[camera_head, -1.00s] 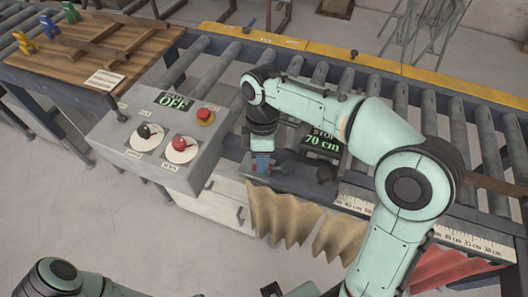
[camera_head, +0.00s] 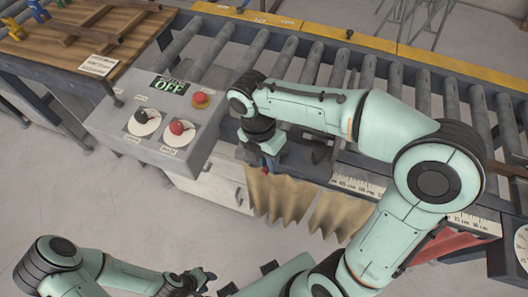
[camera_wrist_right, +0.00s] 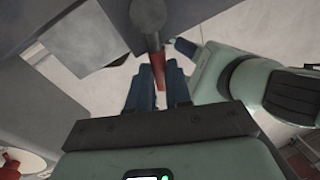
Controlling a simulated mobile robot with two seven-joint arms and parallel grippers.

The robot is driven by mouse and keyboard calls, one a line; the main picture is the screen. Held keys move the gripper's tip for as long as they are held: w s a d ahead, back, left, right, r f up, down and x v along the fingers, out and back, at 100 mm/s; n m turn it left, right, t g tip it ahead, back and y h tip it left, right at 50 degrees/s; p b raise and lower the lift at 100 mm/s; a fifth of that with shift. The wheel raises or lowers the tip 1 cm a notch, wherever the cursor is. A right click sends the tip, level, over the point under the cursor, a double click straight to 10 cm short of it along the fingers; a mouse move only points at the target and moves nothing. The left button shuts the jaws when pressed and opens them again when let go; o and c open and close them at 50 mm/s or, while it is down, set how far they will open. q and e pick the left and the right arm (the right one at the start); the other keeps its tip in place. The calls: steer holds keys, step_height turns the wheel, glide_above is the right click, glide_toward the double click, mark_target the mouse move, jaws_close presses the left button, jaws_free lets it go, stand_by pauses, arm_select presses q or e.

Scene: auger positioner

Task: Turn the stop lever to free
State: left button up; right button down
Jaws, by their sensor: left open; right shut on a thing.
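My right gripper (camera_head: 266,168) is at the front edge of the conveyor, right of the grey control box, mostly hidden under its own wrist in the head view. In the right wrist view its two blue fingers (camera_wrist_right: 158,88) are shut on the stop lever (camera_wrist_right: 157,62), a dark rod with a reddish end that reaches between them. The lever's setting cannot be read. The stop's display is hidden behind my right arm. My left gripper (camera_head: 196,280) is open and empty over the floor at the bottom of the head view.
The grey control box (camera_head: 190,145) has a display reading OFF (camera_head: 170,86), a black knob (camera_head: 142,117), a red knob (camera_head: 180,128) and a red button (camera_head: 200,98). Brown curtains (camera_head: 275,195) hang below the conveyor. A wooden table (camera_head: 90,45) stands at the left.

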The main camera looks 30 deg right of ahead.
arm_select(q)
steer(key=shift+w+r, duration=0.2)
arm_select(e)
steer(key=shift+s+d+n, duration=0.2)
steer(key=shift+s+n, duration=0.15)
steer(key=shift+n, duration=0.45)
steer(key=shift+s+d+n, duration=0.2)
steer(key=shift+s+n, duration=0.15)
steer(key=shift+n, duration=0.45)
steer(key=c, duration=1.1)
jaws_free()
steer(key=shift+o, duration=0.2)
arm_select(q)
steer(key=w+r+p, duration=0.2)
steer(key=w+r, duration=0.1)
steer(key=shift+w+r+p, duration=0.1)
steer(key=shift+r+p, duration=0.1)
steer(key=shift+p, duration=0.2)
arm_select(e)
step_height(320, 180, up, 13)
steer(key=w+a, duration=0.1)
steer(key=w, duration=0.1)
steer(key=shift+a, duration=0.35)
